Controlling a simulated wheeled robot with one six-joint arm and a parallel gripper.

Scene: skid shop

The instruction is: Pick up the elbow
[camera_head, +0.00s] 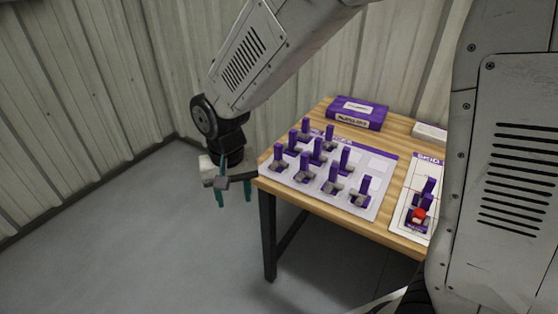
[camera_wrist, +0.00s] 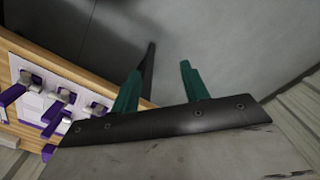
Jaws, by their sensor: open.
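My gripper (camera_head: 234,194) hangs open and empty off the left end of the wooden table (camera_head: 405,233), beside its corner. Its two teal fingers point down, and in the wrist view the open gripper (camera_wrist: 160,72) has bare floor between the fingers. A pale board (camera_head: 380,163) on the table carries several purple posts with small grey fittings at their bases. I cannot tell which fitting, if any, is the elbow. The posts and fittings also show at the left of the wrist view, apart from the fingers.
A purple box (camera_head: 357,113) stands at the back of the table. A second board (camera_head: 405,208) at the right holds purple posts and a red part (camera_head: 419,215). A white item (camera_head: 430,132) lies behind it. Corrugated walls stand behind; the floor at left is clear.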

